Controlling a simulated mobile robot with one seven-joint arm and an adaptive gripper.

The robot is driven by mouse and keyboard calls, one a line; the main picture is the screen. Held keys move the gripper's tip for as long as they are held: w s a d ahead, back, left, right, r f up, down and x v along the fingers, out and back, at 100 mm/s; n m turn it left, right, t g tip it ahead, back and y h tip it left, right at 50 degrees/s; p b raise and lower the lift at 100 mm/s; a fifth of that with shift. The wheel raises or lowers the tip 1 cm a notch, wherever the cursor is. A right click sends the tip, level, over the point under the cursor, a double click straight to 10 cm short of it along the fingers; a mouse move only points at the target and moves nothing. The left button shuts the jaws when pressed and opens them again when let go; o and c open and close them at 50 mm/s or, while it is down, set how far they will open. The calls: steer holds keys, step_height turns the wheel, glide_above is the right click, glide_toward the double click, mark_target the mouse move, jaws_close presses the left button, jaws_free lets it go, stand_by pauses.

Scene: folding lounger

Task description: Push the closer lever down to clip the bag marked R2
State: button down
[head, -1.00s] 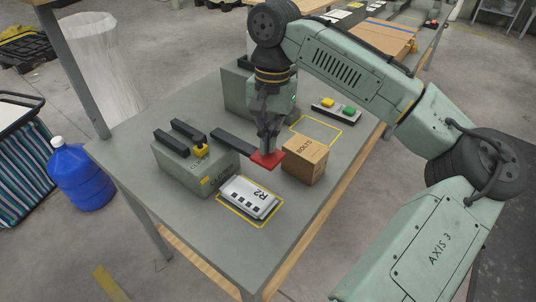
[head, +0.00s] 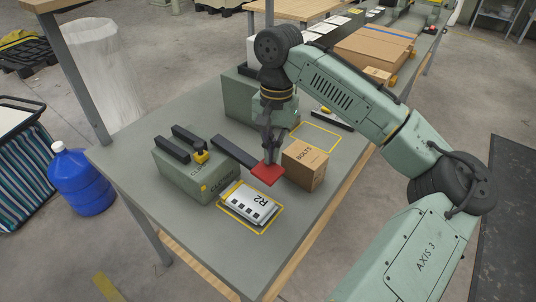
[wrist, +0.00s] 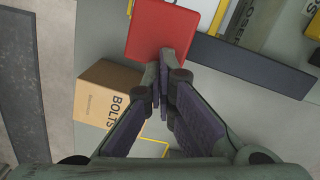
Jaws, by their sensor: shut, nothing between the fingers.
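The bag marked R2 (head: 248,204) lies flat, silver-white, within a yellow outline on the bench, in front of the closer.
A cardboard box marked BOLTS (head: 306,164) stands close to the right of the red pad. An empty yellow outline (head: 318,133) is behind it. A button panel (head: 328,115) is partly hidden by my arm. The bench front (head: 215,240) is clear.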

steer(key=shift+w+d+r, duration=0.1)
steer(key=shift+w, duration=0.15)
step_height(320, 180, up, 12)
steer(key=w, duration=0.1)
steer(key=shift+d, duration=0.2)
stand_by(0.7)
